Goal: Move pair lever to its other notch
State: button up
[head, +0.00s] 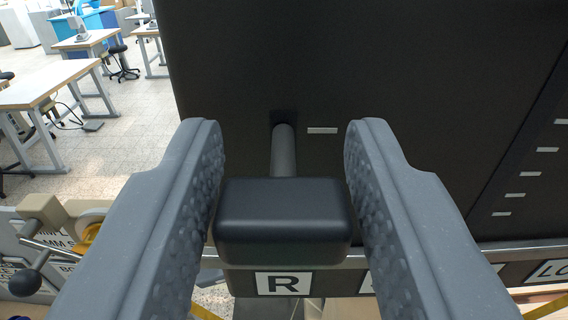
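A lever with a dark block-shaped handle (283,222) stands out from a black panel (350,60) on a grey rod (284,150). A short light mark (322,130) is on the panel just right of the rod's root. My gripper (284,135) is open, with one finger on each side of the handle. The left finger's pad is very close to the handle's left side; whether it touches cannot be told. The right finger's pad is also close to the right side. No label reading "pair" is visible.
A plate with the letter R (284,283) is below the handle on a dark rail. Several light marks (529,174) run down the panel's right side. At lower left is a ball-ended lever (25,282). Tables (40,88) and a stool (122,62) stand far behind at left.

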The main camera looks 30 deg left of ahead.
grip_shut()
jog(key=shift+f+b, duration=1.9)
jog(key=shift+f, duration=0.95)
jog(key=shift+o, duration=2.4)
grip_release()
jog(key=b+v, duration=0.3)
jog(key=v, duration=1)
jog(key=shift+s+d, duration=0.25)
